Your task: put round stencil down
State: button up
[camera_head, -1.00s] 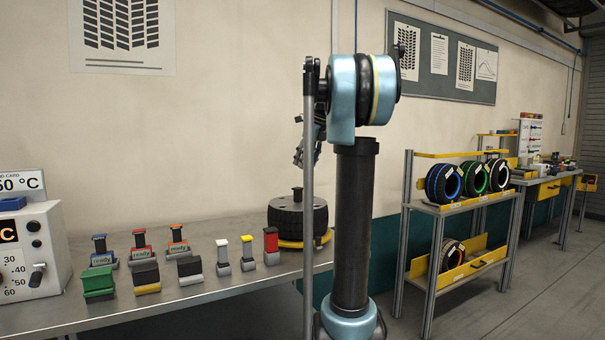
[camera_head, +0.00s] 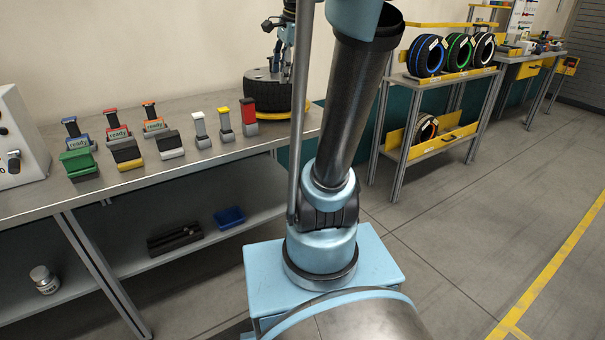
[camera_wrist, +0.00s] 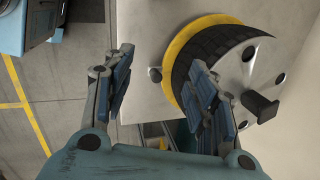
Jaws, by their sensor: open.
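The round stencil looks to be the pale disc (camera_wrist: 245,75) with dark openings and a black handle (camera_wrist: 260,107). It lies on top of a black tyre (camera_wrist: 205,50), which also stands at the bench's right end in the head view (camera_head: 265,92). My gripper (camera_wrist: 161,68) is open, with nothing between its fingers in the wrist view. Its right finger overlaps the tyre's near side there; I cannot tell whether it touches. In the head view my gripper is close above the tyre, partly hidden by my arm.
Several coloured clamp-like blocks (camera_head: 125,154) stand on the bench (camera_head: 215,165) left of the tyre. A yellow ring (camera_wrist: 183,50) lies around the tyre's base. A rack with tyres (camera_head: 440,78) stands to the right. The floor (camera_head: 470,240) on the right is clear.

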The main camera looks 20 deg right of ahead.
jog(key=s+f+n+h, duration=0.1)
jog(key=s+f+n, duration=1.5)
jog(key=s+f, duration=0.6)
notch_tip(320, 180, down, 3)
jog(key=shift+s+d+f+g+h, duration=0.2)
jog(key=shift+s+g+h, duration=0.05)
jog(key=shift+g+h, duration=0.05)
jog(key=shift+w, duration=0.1)
jog(key=shift+w+f, duration=0.2)
jog(key=shift+w, duration=0.15)
